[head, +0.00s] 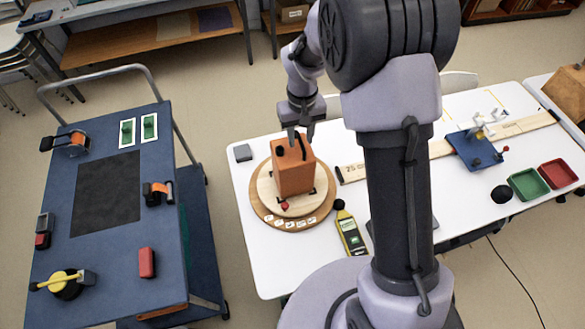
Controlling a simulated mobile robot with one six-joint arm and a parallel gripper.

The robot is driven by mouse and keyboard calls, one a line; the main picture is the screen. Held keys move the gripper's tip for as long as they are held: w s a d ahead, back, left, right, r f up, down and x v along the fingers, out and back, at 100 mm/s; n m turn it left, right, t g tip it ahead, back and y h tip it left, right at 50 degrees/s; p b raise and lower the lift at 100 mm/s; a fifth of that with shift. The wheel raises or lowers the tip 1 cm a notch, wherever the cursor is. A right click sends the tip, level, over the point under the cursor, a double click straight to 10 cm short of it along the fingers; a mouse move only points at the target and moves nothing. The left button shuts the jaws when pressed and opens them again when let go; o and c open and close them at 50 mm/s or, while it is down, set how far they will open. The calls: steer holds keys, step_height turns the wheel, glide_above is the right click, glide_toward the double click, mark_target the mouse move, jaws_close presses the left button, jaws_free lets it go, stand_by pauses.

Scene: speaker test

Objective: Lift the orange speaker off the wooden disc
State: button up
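The orange speaker (294,174) stands upright on the round wooden disc (264,211), on the white table at the centre. A black strap-like handle (304,150) shows on its top. My gripper (301,138) points down right at the speaker's top, by the handle. Its two fingers look apart, one on the left and one on the right. Whether the fingertips touch the handle is too small to tell. The speaker's far side is hidden.
A yellow sound meter (350,232) lies right of the disc, and a small grey block (242,153) left of it. A wooden ruler board (355,172) runs off behind my arm. A blue cart (165,250) stands left, across a floor gap. Green (528,184) and red trays (558,174) sit far right.

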step_height(320, 180, down, 2)
steer(key=shift+r, duration=0.1)
jaws_close()
steer(key=shift+w, duration=0.1)
stand_by(1.3)
